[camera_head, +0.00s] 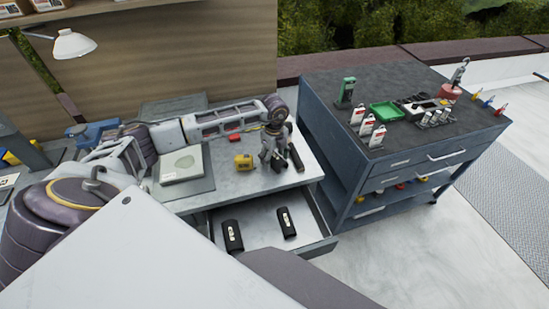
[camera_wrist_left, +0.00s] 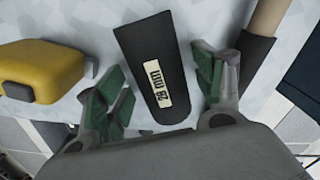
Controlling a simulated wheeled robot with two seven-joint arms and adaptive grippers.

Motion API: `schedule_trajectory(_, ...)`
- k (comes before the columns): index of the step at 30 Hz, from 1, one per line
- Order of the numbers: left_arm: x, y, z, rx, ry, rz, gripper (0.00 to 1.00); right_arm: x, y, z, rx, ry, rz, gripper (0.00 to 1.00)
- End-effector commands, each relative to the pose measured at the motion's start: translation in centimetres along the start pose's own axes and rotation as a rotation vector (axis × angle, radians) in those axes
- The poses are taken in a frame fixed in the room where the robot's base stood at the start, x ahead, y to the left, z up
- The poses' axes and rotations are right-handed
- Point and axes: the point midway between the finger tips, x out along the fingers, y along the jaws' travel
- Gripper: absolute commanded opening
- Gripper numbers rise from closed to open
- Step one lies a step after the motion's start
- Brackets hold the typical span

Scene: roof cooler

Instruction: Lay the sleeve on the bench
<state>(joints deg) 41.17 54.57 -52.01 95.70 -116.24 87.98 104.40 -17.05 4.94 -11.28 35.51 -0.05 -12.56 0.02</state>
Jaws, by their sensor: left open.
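A black sleeve (camera_wrist_left: 147,50) with a pale "mm" size label lies flat on the grey bench top in the left wrist view. My left gripper (camera_wrist_left: 160,88) is open, with its green-padded fingers on either side of the sleeve's near end. No grip on it shows. In the head view my left gripper (camera_head: 273,157) is over the bench's right end and mostly hides this sleeve. Two more black labelled sleeves, one at left (camera_head: 233,236) and one at right (camera_head: 287,223), lie apart in the open drawer. My right gripper is out of view.
A yellow tape measure (camera_head: 244,162) sits left of the gripper. A dark cylinder (camera_head: 296,157) lies close on its right. A square pad (camera_head: 181,164) is further left on the bench (camera_head: 225,185). The open drawer (camera_head: 262,240) juts out below. A blue tool cart (camera_head: 400,170) stands to the right.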

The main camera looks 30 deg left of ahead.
Motion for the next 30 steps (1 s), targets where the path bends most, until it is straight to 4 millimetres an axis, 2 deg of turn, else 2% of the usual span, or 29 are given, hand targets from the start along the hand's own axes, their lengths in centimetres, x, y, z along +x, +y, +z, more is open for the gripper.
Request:
schedule_trajectory(9,-3.4,0.0,0.1,0.000,-0.002,-0.003,0.68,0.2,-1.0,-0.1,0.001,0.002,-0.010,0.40)
schedule_trajectory(22,-9.7,-0.1,0.0,0.000,-0.001,-0.002,0.68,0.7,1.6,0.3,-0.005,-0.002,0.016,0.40)
schedule_trajectory(30,-11.9,0.0,0.0,0.000,-0.001,-0.002,0.68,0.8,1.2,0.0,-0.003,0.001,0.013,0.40)
